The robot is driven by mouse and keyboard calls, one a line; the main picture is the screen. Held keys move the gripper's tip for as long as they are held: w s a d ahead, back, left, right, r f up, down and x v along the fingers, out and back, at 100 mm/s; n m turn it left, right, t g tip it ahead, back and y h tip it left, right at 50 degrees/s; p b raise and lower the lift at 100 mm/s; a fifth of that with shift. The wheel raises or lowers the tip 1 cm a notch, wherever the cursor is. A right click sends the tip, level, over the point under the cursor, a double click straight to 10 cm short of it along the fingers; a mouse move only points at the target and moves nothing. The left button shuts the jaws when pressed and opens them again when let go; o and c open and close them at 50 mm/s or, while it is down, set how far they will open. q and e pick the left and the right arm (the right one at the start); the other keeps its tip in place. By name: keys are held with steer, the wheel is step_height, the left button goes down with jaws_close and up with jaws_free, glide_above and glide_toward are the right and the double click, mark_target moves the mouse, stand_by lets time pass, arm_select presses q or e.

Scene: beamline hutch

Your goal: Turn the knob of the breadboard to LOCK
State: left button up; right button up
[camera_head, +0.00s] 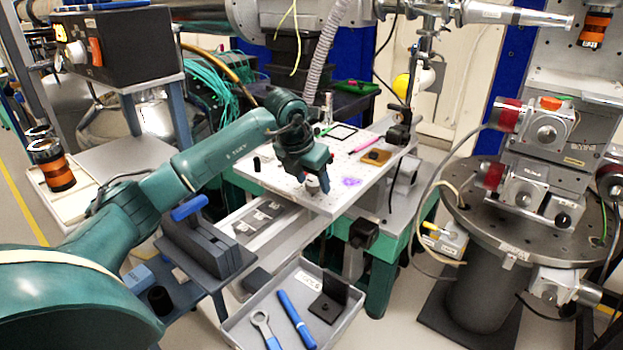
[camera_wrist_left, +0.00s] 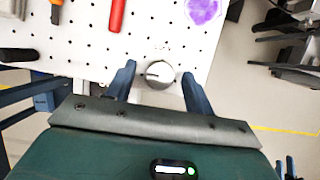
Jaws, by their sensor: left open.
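The white breadboard (camera_head: 345,198) with its grid of holes lies on the green-legged table in the head view. It also fills the upper part of the left wrist view (camera_wrist_left: 75,62). The round silver knob (camera_wrist_left: 159,74) sits near the board's front edge, with a pale line across its face. Markings beside it are too small to read. My left gripper (camera_head: 316,182) reaches down over the front of the board. In the left wrist view its two fingers (camera_wrist_left: 160,84) are open, one on each side of the knob, with gaps visible. My right gripper is not in view.
On the board lie a purple patch (camera_head: 351,182), an orange-brown block (camera_head: 376,156) and a red-pink rod (camera_head: 365,146). A grey tray (camera_head: 343,321) with tools stands in front below. A round instrument table (camera_head: 470,215) is at the right.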

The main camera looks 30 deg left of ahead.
arm_select(q)
steer(key=c, duration=1)
